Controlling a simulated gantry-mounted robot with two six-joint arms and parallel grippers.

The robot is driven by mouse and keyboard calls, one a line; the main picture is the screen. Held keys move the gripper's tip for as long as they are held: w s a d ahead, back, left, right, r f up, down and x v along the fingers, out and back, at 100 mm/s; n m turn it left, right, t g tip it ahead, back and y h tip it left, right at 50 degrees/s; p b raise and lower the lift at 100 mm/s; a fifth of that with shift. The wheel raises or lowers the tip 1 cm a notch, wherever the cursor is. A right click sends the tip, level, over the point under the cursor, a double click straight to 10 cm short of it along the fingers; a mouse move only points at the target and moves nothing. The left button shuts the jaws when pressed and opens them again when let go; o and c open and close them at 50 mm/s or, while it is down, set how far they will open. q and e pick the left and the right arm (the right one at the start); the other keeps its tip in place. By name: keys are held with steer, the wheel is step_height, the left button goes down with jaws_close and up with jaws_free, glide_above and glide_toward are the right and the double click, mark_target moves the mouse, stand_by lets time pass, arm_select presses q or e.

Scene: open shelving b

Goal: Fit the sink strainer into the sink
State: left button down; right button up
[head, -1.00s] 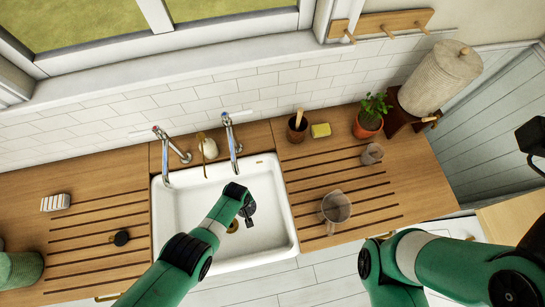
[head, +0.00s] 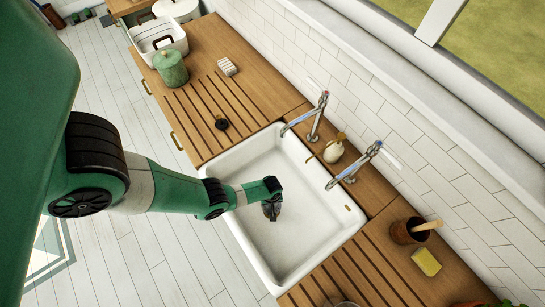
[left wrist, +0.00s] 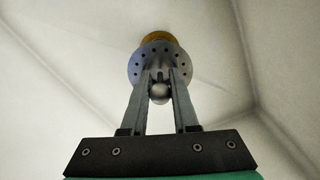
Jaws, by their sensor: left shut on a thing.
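The white sink (head: 289,237) is set into the wooden counter. My left gripper (head: 272,212) reaches down into the basin. In the left wrist view its fingers (left wrist: 162,84) are shut on the sink strainer (left wrist: 158,57), a grey metal disc with small holes around its rim and a round knob between the fingers. The brass-coloured drain (left wrist: 157,36) shows just beyond the disc, partly covered by it. I cannot tell whether the strainer touches the drain. In the head view the strainer and drain are hidden by the gripper. My right gripper is out of view.
Two taps (head: 318,116) (head: 358,168) stand behind the basin, with a soap bottle (head: 334,148) between them. A black round stopper (head: 221,123) lies on the grooved drainboard. A green canister (head: 171,69) and a white basket (head: 158,38) stand farther along. The basin is otherwise empty.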

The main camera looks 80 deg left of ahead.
arm_select(q)
steer(key=shift+f+b, duration=3.45)
steer(key=shift+f, duration=0.35)
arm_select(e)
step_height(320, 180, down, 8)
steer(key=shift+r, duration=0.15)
arm_select(q)
steer(key=shift+d+f+b, duration=0.1)
steer(key=shift+f+b, duration=0.65)
steer(key=shift+f, duration=0.05)
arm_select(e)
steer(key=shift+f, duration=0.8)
arm_select(q)
steer(key=shift+c, duration=0.2)
jaws_free()
step_height(320, 180, up, 8)
steer(key=p, duration=0.8)
steer(key=shift+r, duration=0.1)
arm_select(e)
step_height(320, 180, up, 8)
arm_select(q)
steer(key=shift+w, duration=0.1)
